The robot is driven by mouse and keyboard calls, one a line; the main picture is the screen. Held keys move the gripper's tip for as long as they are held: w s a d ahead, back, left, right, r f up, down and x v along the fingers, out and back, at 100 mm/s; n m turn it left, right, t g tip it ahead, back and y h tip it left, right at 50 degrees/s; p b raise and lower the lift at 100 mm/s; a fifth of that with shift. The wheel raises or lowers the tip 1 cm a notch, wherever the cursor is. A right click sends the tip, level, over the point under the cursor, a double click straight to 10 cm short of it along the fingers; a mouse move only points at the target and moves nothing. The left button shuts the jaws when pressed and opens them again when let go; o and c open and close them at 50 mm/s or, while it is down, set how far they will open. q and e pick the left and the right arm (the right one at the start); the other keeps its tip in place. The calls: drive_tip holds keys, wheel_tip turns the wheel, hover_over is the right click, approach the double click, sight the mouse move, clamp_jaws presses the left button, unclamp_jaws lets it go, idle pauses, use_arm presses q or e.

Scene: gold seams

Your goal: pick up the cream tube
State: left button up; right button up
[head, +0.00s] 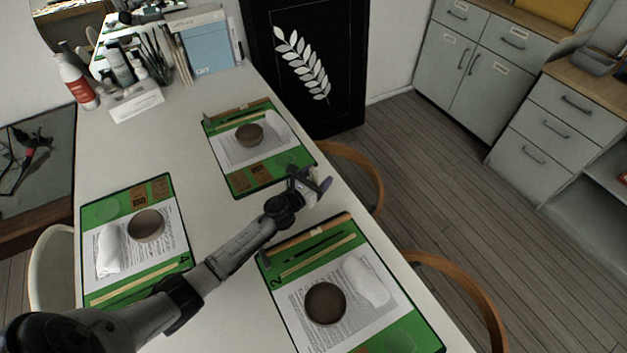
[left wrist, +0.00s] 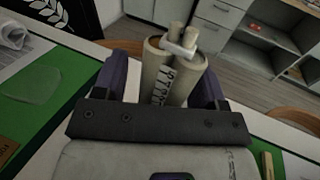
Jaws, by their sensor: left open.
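In the left wrist view, a cream-coloured tube (left wrist: 158,72) with dark lettering stands between the two dark purple fingers of my left gripper (left wrist: 163,75). A second rounded cream shape is right beside it, with a white piece across the top and thin pale ends sticking up. I cannot tell whether these are one object. The gripper is open, and contact with the fingers is not clear. In the head view my left gripper (head: 310,182) is over the table's right edge, between two green mats. The tube is too small to make out there. My right gripper is not in view.
The white table (head: 216,210) carries green mats with brown bowls, papers, white cloths and sticks: back mat (head: 237,187), left mat (head: 126,196), front mat (head: 430,335). Bottles and brushes stand at the far end. Wooden-backed chairs (head: 372,178) border the right edge.

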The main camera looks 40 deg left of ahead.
sight(313, 170)
use_arm(q)
drive_tip(key=shift+c, duration=0.3)
drive_tip(key=c, duration=1)
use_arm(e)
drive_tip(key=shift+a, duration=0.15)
use_arm(q)
drive_tip(key=shift+o, duration=0.2)
wheel_tip(313, 170, up, 5)
drive_tip(key=p, duration=0.3)
drive_tip(key=shift+r, duration=0.1)
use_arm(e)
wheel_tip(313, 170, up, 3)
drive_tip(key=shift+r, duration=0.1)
use_arm(q)
drive_tip(key=w+d+r+p, duration=0.3)
drive_tip(key=d+r, duration=0.3)
drive_tip(key=d, duration=0.5)
drive_tip(key=shift+w+p, duration=0.3)
drive_tip(key=shift+w, duration=0.2)
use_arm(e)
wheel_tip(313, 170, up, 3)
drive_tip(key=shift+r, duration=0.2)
